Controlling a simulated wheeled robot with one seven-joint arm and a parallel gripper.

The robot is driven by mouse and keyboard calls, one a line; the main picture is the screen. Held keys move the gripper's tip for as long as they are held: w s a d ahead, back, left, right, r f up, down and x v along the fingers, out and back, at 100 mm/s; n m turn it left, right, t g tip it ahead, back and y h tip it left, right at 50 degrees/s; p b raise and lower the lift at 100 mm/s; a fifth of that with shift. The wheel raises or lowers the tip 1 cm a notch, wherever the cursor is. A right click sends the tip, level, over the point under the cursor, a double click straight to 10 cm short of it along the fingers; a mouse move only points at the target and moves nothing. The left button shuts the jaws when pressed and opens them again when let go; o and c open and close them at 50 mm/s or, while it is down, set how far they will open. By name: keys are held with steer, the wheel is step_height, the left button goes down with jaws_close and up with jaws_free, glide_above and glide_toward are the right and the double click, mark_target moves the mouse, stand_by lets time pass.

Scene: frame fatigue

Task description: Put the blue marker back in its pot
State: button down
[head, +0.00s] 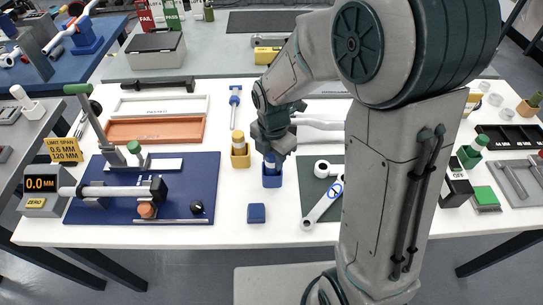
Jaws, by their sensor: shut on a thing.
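The blue marker (270,162) is upright, with a pale body and a blue band, and its upper part is hidden by my gripper. My gripper (271,152) is shut on the marker from above. The marker's lower end is at the mouth of the small blue pot (272,182). I cannot tell how deep it sits in the pot. The pot stands on the white table near its middle.
A yellow pot (240,161) with a marker stands just left. A small blue block (256,213) lies in front. The blue mat (190,208) with a measuring fixture is at left. A green mat (309,192) with a white bicycle part is at right, partly behind my arm.

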steer(key=shift+f, duration=0.2)
steer(key=c, duration=1.1)
jaws_free()
step_height(320, 180, up, 14)
steer(key=s+d+m+t, duration=0.1)
steer(key=s+d+m, duration=0.2)
steer(key=m, duration=0.6)
steer(key=s+d+m+t, duration=0.1)
steer(key=s+d+m, duration=0.3)
steer(key=m, duration=0.5)
steer(key=s+d+m, duration=0.4)
steer(key=s+m, duration=0.1)
steer(key=m, duration=0.3)
steer(key=shift+s+d+f+m+t, duration=0.2)
steer(key=shift+s+f+m+t, duration=0.1)
steer(key=shift+m+t, duration=0.1)
